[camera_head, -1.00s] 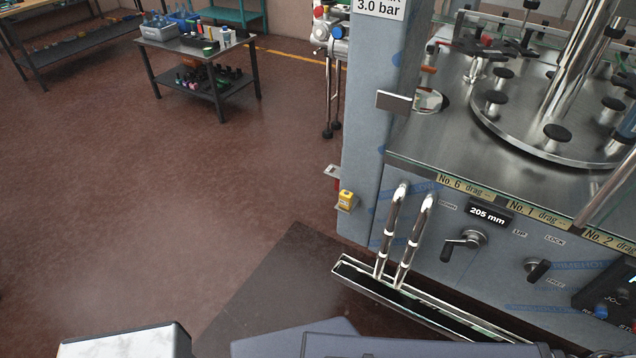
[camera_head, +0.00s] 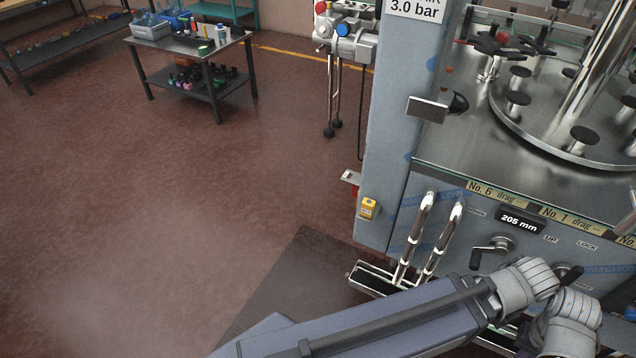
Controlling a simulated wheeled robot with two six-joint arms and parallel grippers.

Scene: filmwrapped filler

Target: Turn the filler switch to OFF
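The filling machine (camera_head: 455,213) stands at the right, with a grey front panel and a steel top. I cannot tell for sure which part is the filler switch. A small yellow box (camera_head: 368,208) sits low on the machine's left corner, and a small pale box with red (camera_head: 351,180) is just above it. Their markings are too small to read. One of my arms (camera_head: 400,322) reaches from the bottom across the machine's lower front, its grey wrist joints (camera_head: 527,284) near the lower right. Neither gripper shows in the view.
A crank handle (camera_head: 492,250) and a "205 mm" plate (camera_head: 520,221) are on the front panel. Two steel pipes (camera_head: 412,238) rise from a tray (camera_head: 370,277). A sheet-metal flap (camera_head: 427,109) sticks out at the corner column. A loaded table (camera_head: 190,50) stands back left; the left floor is clear.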

